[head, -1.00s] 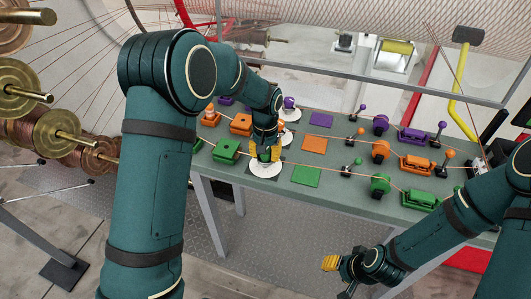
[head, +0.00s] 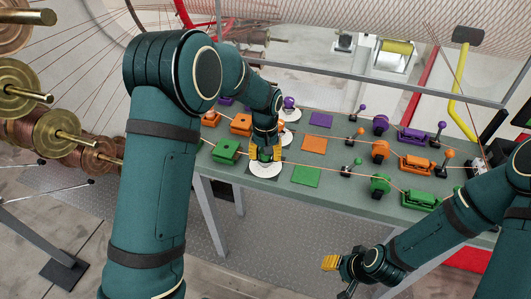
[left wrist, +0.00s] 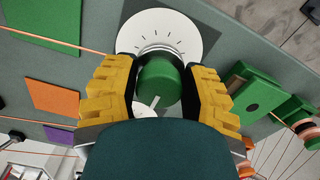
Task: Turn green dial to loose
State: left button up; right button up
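The green dial (left wrist: 160,82) is a round green knob on a white disc with dark tick marks (left wrist: 175,30). It stands at the front left of the table, and in the head view its white disc (head: 264,170) shows below my gripper. My left gripper (head: 265,154) comes down over the knob. In the left wrist view its yellow fingers (left wrist: 161,75) sit on both sides of the knob, with the dark pads against it. A white pointer mark (left wrist: 155,101) shows at the knob's lower edge. My right gripper (head: 338,279) is open and empty in front of the table.
A green box (head: 226,150) stands left of the dial and a green square (head: 306,176) lies to its right. Orange and purple rows with similar dials lie behind. Thin orange wires cross the table. Green handles (head: 420,199) stand further right.

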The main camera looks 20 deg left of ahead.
pick_arm(q)
jog(key=o, duration=0.3)
jog(key=shift+r, duration=0.15)
notch_tip(320, 180, up, 12)
dwell(0.4)
dwell(0.4)
